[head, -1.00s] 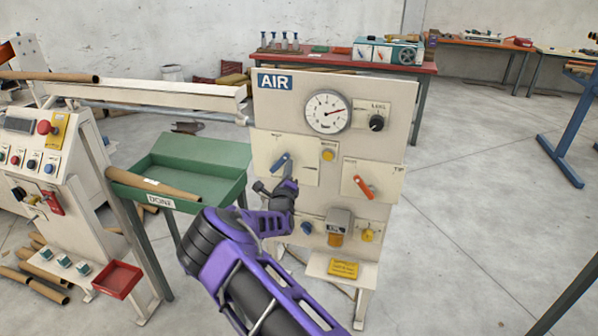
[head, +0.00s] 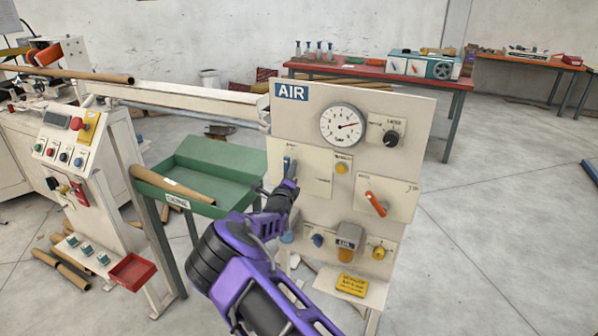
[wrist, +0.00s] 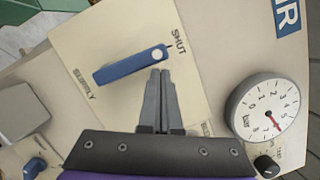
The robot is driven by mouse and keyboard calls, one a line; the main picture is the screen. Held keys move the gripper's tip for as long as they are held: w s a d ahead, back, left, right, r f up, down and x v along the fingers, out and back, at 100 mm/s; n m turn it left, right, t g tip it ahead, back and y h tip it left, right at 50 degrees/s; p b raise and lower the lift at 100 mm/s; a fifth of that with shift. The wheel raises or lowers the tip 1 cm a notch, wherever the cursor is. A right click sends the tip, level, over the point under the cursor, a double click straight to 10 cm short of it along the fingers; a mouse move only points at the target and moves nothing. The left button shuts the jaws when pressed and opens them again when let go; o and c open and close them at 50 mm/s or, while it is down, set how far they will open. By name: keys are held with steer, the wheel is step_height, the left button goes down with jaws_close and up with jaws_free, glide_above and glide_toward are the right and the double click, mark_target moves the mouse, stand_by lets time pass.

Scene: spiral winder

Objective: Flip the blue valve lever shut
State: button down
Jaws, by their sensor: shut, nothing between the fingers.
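The blue valve lever (wrist: 130,66) is mounted on a cream plate (wrist: 100,40) in the wrist view. Its round pivot end is beside the SHUT label, and its handle runs away from that label toward the SUPPLY label. In the head view the lever (head: 289,166) looks about upright, its lower part close to my gripper (head: 291,184). My gripper (wrist: 160,73) is shut and empty. Its fingertips lie just beside the lever near the pivot end; I cannot tell whether they touch it.
The panel also carries a pressure gauge (head: 343,126), a black knob (head: 390,138), an orange lever (head: 375,203) and a yellow knob (head: 379,252). A green tray (head: 200,165) stands to the left. Open floor (head: 490,240) lies to the right.

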steer(key=shift+w+a+r, duration=0.1)
steer(key=shift+a+r, duration=0.05)
steer(key=shift+a, duration=0.1)
stand_by(0.5)
